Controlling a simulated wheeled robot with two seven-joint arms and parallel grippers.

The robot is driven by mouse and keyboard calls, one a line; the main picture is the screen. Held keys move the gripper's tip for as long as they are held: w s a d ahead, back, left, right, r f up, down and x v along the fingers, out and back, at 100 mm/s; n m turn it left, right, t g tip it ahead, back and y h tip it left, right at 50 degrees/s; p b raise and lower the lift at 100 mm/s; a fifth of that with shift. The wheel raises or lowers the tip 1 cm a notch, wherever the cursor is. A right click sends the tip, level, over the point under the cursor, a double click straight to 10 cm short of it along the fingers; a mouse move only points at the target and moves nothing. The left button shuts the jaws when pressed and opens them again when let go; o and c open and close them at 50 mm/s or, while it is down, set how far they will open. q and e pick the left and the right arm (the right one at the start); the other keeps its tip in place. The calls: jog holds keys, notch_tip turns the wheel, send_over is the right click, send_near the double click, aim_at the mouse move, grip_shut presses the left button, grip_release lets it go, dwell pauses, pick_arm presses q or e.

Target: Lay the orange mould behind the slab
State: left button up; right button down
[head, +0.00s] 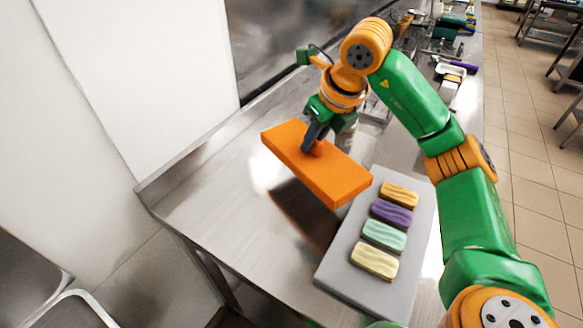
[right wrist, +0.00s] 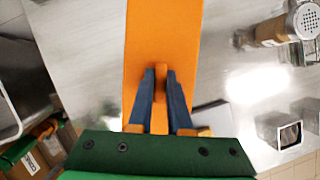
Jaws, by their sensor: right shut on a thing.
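The orange mould (head: 325,172) is a flat rectangular block with a raised grip on top. My right gripper (head: 312,146) is shut on that grip and holds the mould in the air above the steel table, with a dark reflection below it. In the right wrist view the mould (right wrist: 163,35) stretches away between the dark fingers (right wrist: 160,95). The grey slab (head: 340,268) lies on the table to the right of and nearer than the mould, whose near right end overlaps the slab's left edge in the picture. My left gripper is out of view.
Several coloured wavy bars, among them a purple bar (head: 391,214), lie in a row on the slab. The steel table (head: 215,185) is bare to the left. Tools and containers, including a white tray (head: 450,72), crowd its far end.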

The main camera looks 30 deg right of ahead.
aim_at(294, 153)
jog(key=a+f, duration=0.1)
jog(key=w+a+f+p, duration=0.1)
jog(key=f, duration=0.1)
jog(key=w+a+f, duration=0.1)
jog(key=f, duration=0.1)
jog(key=shift+w+a+f, duration=0.15)
jog(key=shift+a, duration=0.15)
notch_tip(294, 153, down, 3)
jog(key=shift+r+p, duration=0.2)
jog(key=shift+p, duration=0.4)
jog(key=shift+d+f, duration=0.1)
jog(key=c, duration=0.8)
grip_release()
jog(key=shift+c, duration=0.2)
